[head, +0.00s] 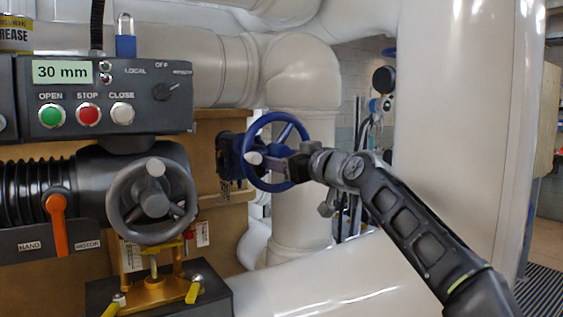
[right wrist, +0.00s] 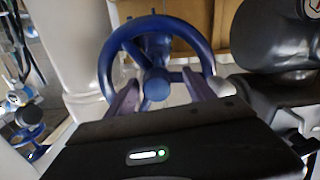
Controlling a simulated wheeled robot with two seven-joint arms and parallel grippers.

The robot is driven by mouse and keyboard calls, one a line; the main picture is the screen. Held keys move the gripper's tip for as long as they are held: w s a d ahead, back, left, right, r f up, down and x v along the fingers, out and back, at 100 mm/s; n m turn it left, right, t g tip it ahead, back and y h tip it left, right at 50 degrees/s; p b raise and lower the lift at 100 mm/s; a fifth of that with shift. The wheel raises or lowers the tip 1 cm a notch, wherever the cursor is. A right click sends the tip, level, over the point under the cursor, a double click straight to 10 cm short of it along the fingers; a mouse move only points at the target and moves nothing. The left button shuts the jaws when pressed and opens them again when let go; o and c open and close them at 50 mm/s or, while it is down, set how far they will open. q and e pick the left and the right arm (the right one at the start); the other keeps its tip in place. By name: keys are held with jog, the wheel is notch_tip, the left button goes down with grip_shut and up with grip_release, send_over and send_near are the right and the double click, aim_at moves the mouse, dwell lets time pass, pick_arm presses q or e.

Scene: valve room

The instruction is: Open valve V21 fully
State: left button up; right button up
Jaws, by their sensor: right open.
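A blue handwheel (head: 282,119) stands upright on a blue valve body (head: 230,160) in front of a brown panel. A pale knob (head: 253,158) shows at its left side. No V21 tag is readable. My right gripper (head: 285,166) reaches in from the right and overlaps the wheel. In the right wrist view, the handwheel (right wrist: 110,68) fills the top middle, and the open fingers of my right gripper (right wrist: 163,93) lie on either side of its hub. I cannot tell whether they touch the wheel. My left gripper is out of view.
Left of the blue wheel is a dark actuator with a grey handwheel (head: 118,196), an orange lever (head: 58,225) and a control box (head: 105,95) whose display reads 30 mm. Large white pipes (head: 450,120) stand right and behind. Another pipe (head: 340,285) runs below.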

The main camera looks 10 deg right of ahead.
jog(key=v, duration=0.1)
jog(key=b+v, duration=0.1)
jog(key=v, duration=0.1)
jog(key=b+v, duration=0.1)
jog(key=v, duration=0.1)
jog(key=shift+w+d+r, duration=0.1)
jog(key=shift+d+r, duration=0.1)
jog(key=shift+r, duration=0.1)
jog(key=shift+d+b, duration=0.1)
jog(key=shift+b, duration=0.2)
jog(key=b+v, duration=0.3)
jog(key=v, duration=0.3)
